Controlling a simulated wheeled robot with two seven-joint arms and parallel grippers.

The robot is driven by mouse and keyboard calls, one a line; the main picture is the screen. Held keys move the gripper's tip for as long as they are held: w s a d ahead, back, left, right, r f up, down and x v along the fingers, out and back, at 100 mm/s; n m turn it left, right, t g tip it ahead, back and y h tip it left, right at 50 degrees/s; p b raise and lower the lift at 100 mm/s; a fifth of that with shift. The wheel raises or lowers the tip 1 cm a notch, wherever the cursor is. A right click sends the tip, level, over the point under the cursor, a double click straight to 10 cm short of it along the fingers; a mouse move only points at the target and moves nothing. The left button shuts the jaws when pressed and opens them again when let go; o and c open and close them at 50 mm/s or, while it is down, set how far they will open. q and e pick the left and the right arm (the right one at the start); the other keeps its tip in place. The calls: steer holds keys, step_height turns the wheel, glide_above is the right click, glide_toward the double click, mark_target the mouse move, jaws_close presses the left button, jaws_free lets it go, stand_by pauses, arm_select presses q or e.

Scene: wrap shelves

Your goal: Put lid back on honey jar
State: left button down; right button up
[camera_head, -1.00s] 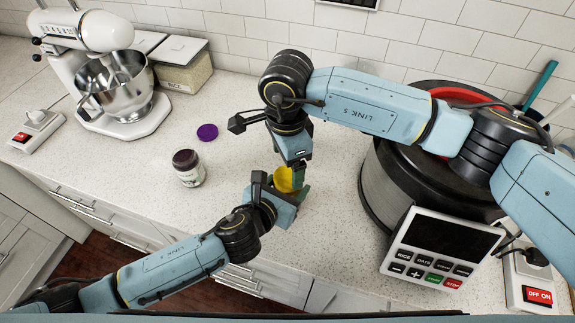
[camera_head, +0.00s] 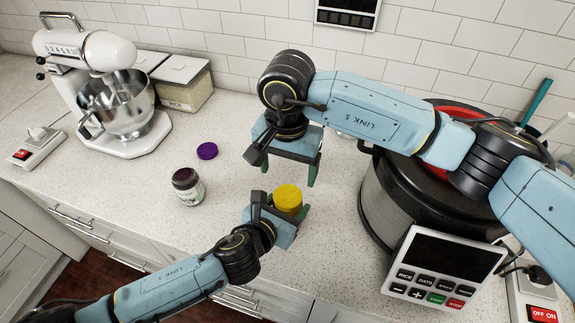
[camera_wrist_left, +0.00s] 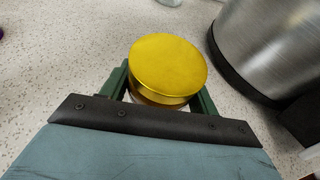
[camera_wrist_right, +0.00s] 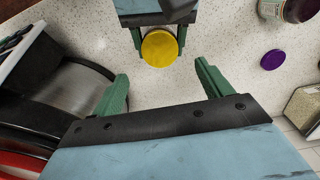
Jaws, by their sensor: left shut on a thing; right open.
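The honey jar (camera_head: 287,208) stands on the counter with its yellow lid (camera_head: 287,195) on top of it. In the left wrist view the lid (camera_wrist_left: 168,66) covers the jar's mouth and looks level; whether it is screwed tight cannot be told. My left gripper (camera_head: 284,212) is shut around the jar's body below the lid. My right gripper (camera_head: 293,172) is open and empty, behind and above the jar. In the right wrist view the lid (camera_wrist_right: 160,48) lies beyond my right gripper's spread fingers (camera_wrist_right: 163,88), apart from them.
A dark jar (camera_head: 187,186) without a lid stands to the left, with a purple lid (camera_head: 207,151) on the counter behind it. A large cooker (camera_head: 385,205) is close on the right. A stand mixer (camera_head: 118,105) and a container (camera_head: 184,90) are at the back left.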

mark_target(288, 196)
steer(key=shift+r, duration=0.1)
stand_by(0.3)
steer(key=shift+f, duration=4.05)
steer(key=c, duration=1)
steer(key=m, duration=0.9)
